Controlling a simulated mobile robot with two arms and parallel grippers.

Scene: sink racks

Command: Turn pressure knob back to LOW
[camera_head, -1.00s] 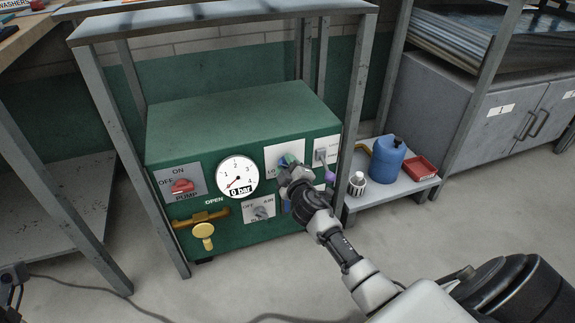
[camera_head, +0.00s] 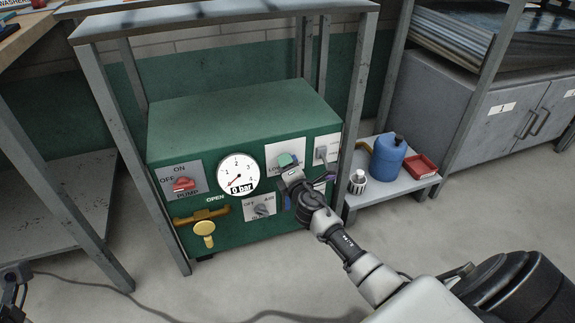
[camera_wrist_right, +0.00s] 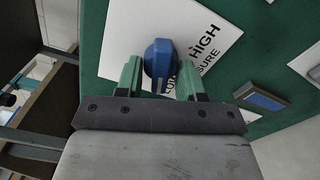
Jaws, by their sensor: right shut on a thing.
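The pressure knob is blue (camera_wrist_right: 159,62) and sits on a white plate (camera_wrist_right: 190,22) on the green panel. HIGH and part of PRESSURE read to its right in the wrist view; the lower lettering is partly hidden. In the head view the plate (camera_head: 274,150) shows LO at its left edge, and the gripper hides the knob. My right gripper (camera_head: 287,162) is shut on the knob. Its green fingers stand on both sides of it in the wrist view (camera_wrist_right: 159,76). I cannot tell exactly where the knob points.
The green machine (camera_head: 240,115) stands inside a grey frame (camera_head: 357,110). Its gauge (camera_head: 237,172) reads 0 bar. A red pump switch (camera_head: 184,184), yellow valve handle (camera_head: 204,230) and grey switch (camera_head: 262,209) are nearby. A blue jug (camera_head: 388,158) stands on a low shelf to the right.

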